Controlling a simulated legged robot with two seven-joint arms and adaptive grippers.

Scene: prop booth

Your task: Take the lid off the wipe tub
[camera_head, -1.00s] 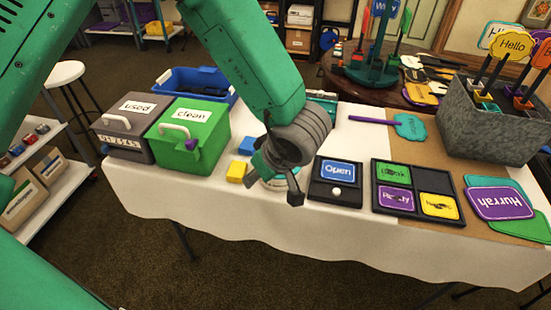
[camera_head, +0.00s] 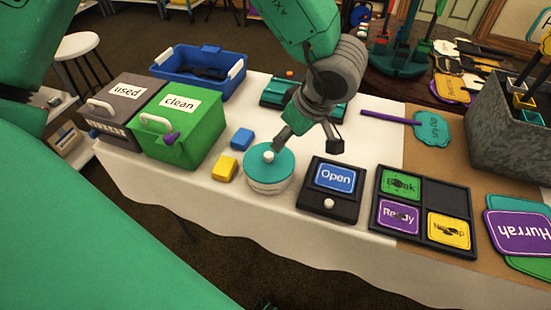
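The wipe tub (camera_head: 268,188) is a short, pale round tub near the table's front edge. Its teal lid (camera_head: 254,168) with a white knob sits on top, and I see no clear gap between them. My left gripper (camera_head: 307,143) is above the tub's back right side. Its dark fingers are spread with nothing between them. One fingertip is close to the knob; I cannot tell whether it touches. My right gripper cannot be made out in this view.
An Open sign (camera_head: 335,177) stands close right of the tub, beside a sectioned sign tray (camera_head: 432,212). Blue (camera_head: 242,138) and yellow (camera_head: 225,168) blocks lie close left. Green clean (camera_head: 190,133) and grey used (camera_head: 125,108) boxes and a blue bin (camera_head: 190,83) stand further left.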

